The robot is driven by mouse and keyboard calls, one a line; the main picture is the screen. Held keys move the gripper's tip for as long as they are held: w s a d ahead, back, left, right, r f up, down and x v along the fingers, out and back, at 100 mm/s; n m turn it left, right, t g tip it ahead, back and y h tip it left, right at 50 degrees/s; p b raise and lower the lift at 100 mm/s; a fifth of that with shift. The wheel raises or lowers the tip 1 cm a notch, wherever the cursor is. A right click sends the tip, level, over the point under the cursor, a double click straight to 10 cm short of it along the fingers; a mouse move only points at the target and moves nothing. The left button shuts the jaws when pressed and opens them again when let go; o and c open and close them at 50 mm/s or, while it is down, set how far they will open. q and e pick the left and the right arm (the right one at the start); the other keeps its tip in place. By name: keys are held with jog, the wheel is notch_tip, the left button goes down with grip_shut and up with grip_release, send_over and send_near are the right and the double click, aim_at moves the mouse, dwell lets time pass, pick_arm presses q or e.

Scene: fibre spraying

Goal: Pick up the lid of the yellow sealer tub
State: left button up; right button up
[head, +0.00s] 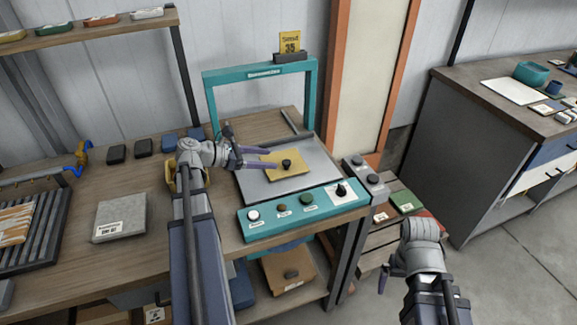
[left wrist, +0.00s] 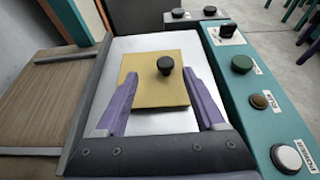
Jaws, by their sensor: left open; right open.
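A flat yellow square piece with a black knob (head: 287,168) lies on the grey metal plate of the teal machine; it fills the middle of the left wrist view (left wrist: 150,92). I cannot tell whether it is the tub's lid. My left gripper (head: 273,159) is open and empty, its purple fingers reaching over the yellow piece, one on each side of the knob in the left wrist view (left wrist: 162,75). A yellow rim (head: 170,180), perhaps the tub, shows beside my left arm, mostly hidden by it. My right gripper (head: 383,279) is open, low at the right, away from the bench.
The teal machine's panel (head: 302,210) with buttons stands in front of the plate, and its teal frame (head: 207,95) rises behind. A grey slab (head: 120,216) lies on the bench at left. A brown box with a knob (head: 287,270) sits on the lower shelf.

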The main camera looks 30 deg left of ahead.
aim_at(285, 162)
pick_arm(q)
jog(key=shift+s+d+f+b+x, duration=0.1)
jog(key=shift+b+x, duration=0.35)
jog(key=shift+x, duration=0.8)
jog(key=shift+s+d+f+b+x, duration=0.15)
jog(key=shift+b+x, duration=0.35)
jog(key=shift+x, duration=0.75)
jog(key=shift+s+d+r+b+x, duration=0.1)
jog(key=shift+b+x, duration=0.35)
jog(key=shift+x, duration=0.8)
jog(key=shift+a, duration=0.1)
grip_shut()
